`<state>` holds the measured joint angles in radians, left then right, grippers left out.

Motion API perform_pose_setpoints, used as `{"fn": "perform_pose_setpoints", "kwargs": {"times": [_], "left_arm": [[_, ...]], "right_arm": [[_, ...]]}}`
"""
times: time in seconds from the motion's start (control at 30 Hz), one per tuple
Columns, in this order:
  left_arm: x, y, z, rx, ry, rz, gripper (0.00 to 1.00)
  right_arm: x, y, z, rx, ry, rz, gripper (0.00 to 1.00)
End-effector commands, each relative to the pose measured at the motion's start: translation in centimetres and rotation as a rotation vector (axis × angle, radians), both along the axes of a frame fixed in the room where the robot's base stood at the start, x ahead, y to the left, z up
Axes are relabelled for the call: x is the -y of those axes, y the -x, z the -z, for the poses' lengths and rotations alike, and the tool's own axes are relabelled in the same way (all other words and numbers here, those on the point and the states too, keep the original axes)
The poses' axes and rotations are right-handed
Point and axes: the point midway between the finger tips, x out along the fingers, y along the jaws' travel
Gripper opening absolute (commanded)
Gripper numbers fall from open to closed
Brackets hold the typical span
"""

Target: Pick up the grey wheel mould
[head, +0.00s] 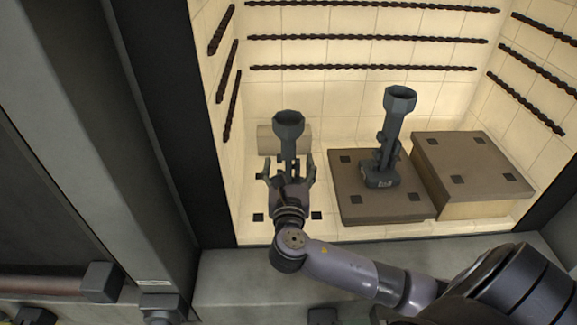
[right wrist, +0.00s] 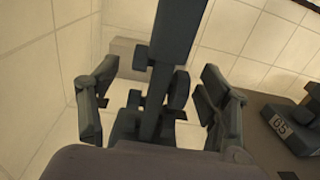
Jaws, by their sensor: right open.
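Two similar dark grey moulds with a cup-shaped top stand in the pale tiled furnace. The left mould (head: 289,126) stands on the left side; my right gripper (head: 289,172) is in front of its lower part. In the right wrist view the column of this mould (right wrist: 178,40) rises between the two spread fingers of my right gripper (right wrist: 158,98), with visible gaps on both sides. Its base is partly hidden by the gripper. The other mould (head: 393,125) stands upright on a brown slab, and its base shows a "65" label in the right wrist view (right wrist: 300,130). My left gripper is not in view.
The low brown slab (head: 350,205) lies right of my gripper, beside a taller brown-topped block (head: 475,165). A pale block (head: 265,141) sits behind the left mould. Dark twisted heating rods (head: 365,38) line the walls. The furnace's left edge (head: 165,120) is close to my arm.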

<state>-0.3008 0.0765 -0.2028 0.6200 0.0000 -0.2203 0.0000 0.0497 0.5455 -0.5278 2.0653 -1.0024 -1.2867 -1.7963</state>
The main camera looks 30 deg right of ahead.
Motion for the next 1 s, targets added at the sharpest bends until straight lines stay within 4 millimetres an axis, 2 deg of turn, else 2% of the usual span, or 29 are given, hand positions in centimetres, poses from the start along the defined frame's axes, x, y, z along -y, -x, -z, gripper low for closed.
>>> {"fn": "perform_pose_setpoints", "kwargs": {"times": [0.1,0.33,1.0], "left_arm": [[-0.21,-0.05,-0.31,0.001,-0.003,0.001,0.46],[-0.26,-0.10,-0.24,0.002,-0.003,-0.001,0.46],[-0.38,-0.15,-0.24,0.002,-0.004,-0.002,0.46]], "right_arm": [[0.46,-0.67,0.02,0.000,-0.001,0.000,0.71],[0.48,-0.70,0.11,0.000,-0.001,-0.001,0.69],[0.45,-0.66,0.11,0.000,-0.001,0.000,0.25]]}}
